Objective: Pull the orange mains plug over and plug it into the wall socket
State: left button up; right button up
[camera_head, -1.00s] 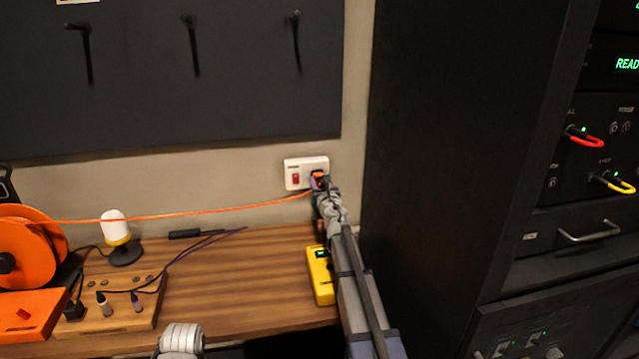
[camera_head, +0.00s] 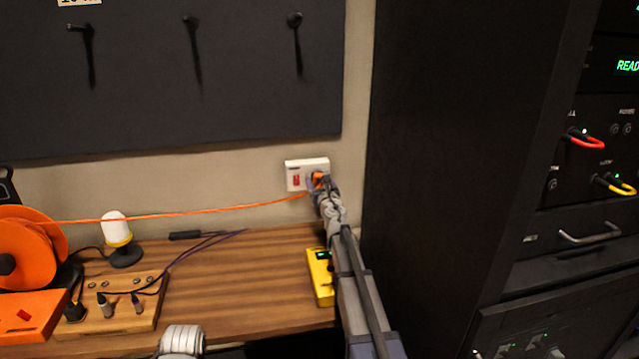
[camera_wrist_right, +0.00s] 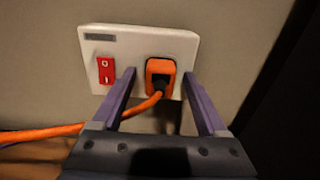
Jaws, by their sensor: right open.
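The white wall socket (camera_head: 295,174) is on the wall above the desk; in the right wrist view the socket plate (camera_wrist_right: 132,45) carries a red switch on its left. The orange mains plug (camera_wrist_right: 160,68) sits against the right side of the plate, its cord (camera_wrist_right: 70,131) running off to the left. In the head view the plug (camera_head: 318,178) is partly hidden by my right gripper (camera_head: 321,184). My right gripper (camera_wrist_right: 164,82) is open, its fingers spread on either side of the plug with gaps. My left gripper is not in view.
The cord spans left to an orange cable reel (camera_head: 35,240). A wooden block (camera_head: 125,315), a white-topped lamp (camera_head: 115,230) and a yellow meter (camera_head: 320,277) stand on the desk. A black rack (camera_head: 455,150) rises close on the right.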

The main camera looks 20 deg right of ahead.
jog(key=shift+s, duration=0.1)
jog(key=v, duration=0.7)
jog(key=shift+s, duration=0.3)
